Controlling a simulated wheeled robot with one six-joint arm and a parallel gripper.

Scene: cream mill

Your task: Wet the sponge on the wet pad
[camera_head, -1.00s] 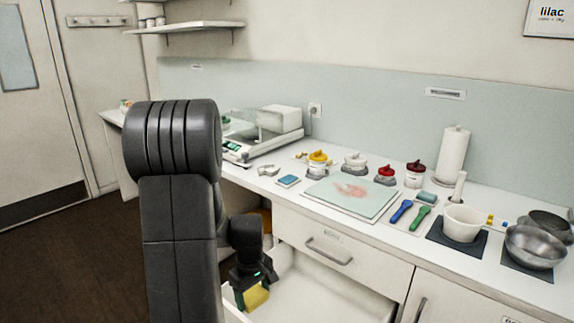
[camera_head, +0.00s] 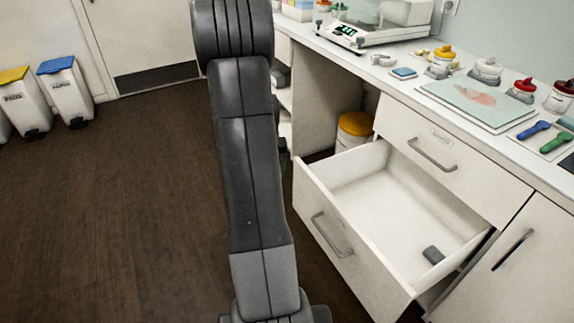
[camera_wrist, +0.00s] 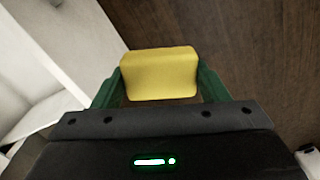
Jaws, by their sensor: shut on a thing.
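A yellow sponge (camera_wrist: 158,72) is held between the green fingers of my gripper (camera_wrist: 158,84) in the wrist view. The gripper is shut on it, with dark brown floor behind it and a pale drawer wall to the left. In the head view my arm hides the gripper and sponge. A small flat blue pad (camera_head: 404,73) lies on the counter, left of the pale board; I cannot tell for sure whether it is the wet pad. The sponge is apart from it.
A drawer (camera_head: 333,240) stands open below the counter, with a small grey object (camera_head: 433,254) inside. A pale board (camera_head: 480,103) with a reddish smear, lidded jars and a scale (camera_head: 345,36) are on the counter. Open floor (camera_head: 120,200) lies to the left.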

